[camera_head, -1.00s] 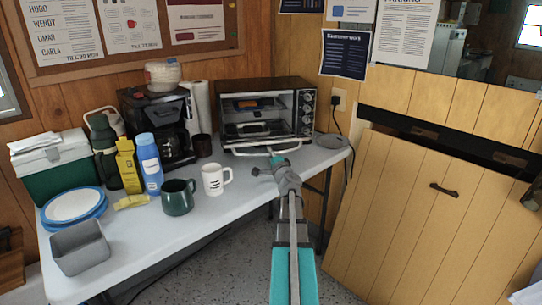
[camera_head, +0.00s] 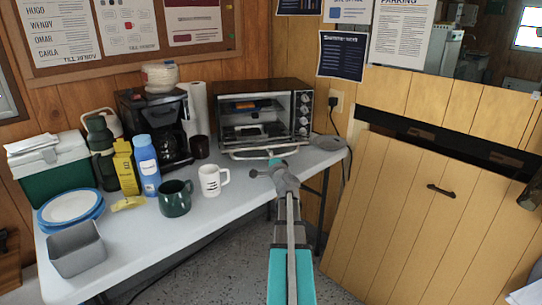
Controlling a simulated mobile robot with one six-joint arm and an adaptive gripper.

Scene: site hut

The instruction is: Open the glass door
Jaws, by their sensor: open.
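The toaster oven (camera_head: 272,87) stands at the back right of the white table, with its glass front facing me. Its pale handle bar (camera_head: 250,155) runs across the bottom of the front. The rack and an orange-marked item show inside. I cannot tell exactly how far the glass door (camera_head: 240,136) is tilted. My gripper (camera_head: 265,168) is open and holds nothing.
On the table (camera_head: 130,250), a white mug (camera_head: 210,181) and a green mug (camera_head: 175,198) stand left of my gripper. A wooden panel (camera_head: 400,220) rises at the right.

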